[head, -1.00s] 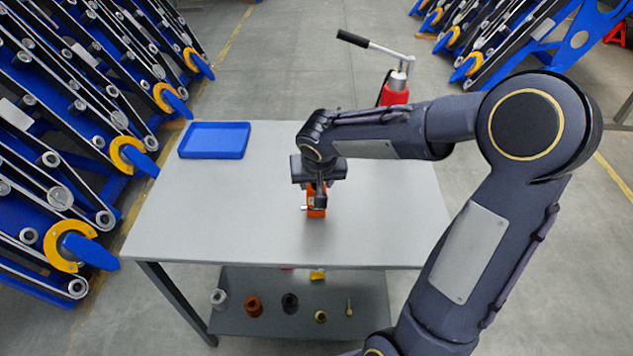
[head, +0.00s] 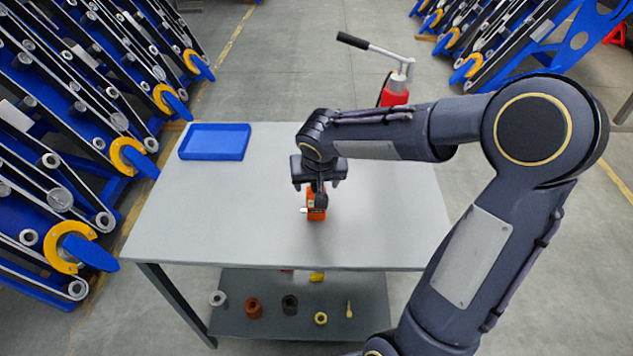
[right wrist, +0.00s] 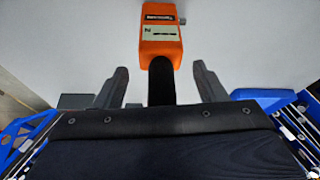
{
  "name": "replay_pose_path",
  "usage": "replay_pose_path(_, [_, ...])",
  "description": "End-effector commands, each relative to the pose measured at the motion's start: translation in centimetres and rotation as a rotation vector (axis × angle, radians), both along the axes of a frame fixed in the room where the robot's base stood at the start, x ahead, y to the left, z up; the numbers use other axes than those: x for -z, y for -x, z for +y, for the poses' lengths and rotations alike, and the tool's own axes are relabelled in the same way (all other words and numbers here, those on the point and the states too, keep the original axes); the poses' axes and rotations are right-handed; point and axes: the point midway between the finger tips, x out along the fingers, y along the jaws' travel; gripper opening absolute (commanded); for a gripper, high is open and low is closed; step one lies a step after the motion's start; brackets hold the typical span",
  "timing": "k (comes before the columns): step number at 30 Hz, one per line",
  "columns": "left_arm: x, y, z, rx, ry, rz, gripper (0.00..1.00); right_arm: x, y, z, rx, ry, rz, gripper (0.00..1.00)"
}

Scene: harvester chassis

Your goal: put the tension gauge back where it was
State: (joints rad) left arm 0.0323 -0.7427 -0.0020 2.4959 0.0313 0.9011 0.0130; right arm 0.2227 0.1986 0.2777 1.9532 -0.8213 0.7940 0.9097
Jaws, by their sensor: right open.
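The tension gauge (head: 316,205), orange with a small pale display, is on the grey table below my right gripper (head: 320,190). In the right wrist view the gauge (right wrist: 161,38) shows its display and a black lower part that runs between the two fingers. My right gripper (right wrist: 161,84) is open, with a gap visible on each side of that black part. In the head view the gripper partly hides the gauge. My left gripper is not in view.
A shallow blue tray (head: 214,156) lies at the table's back left. The grey table (head: 220,220) is otherwise clear. Several small parts stand on the lower shelf (head: 270,328). A red hand-pump device (head: 394,92) stands behind the table. Blue roller frames (head: 60,130) line the left.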

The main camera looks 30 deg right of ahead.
Motion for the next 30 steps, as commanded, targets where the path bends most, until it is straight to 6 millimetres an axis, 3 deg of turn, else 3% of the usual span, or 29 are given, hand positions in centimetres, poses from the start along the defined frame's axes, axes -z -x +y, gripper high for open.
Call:
replay_pose_path(12, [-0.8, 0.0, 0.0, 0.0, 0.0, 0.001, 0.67, -8.2, 3.0, 1.4, -0.002, 0.0, -0.006, 0.65])
replay_pose_path(20, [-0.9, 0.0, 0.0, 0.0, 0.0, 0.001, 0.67, -10.2, 4.5, 1.7, -0.01, -0.005, 0.0, 0.65])
replay_pose_path(23, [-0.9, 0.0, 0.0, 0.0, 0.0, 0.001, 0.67, -10.2, 7.4, 1.8, -0.045, -0.034, 0.006, 0.65])
replay_pose_path(30, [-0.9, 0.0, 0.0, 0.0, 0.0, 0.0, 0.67, -7.5, 17.9, 4.3, -0.212, -0.224, -0.049, 0.65])
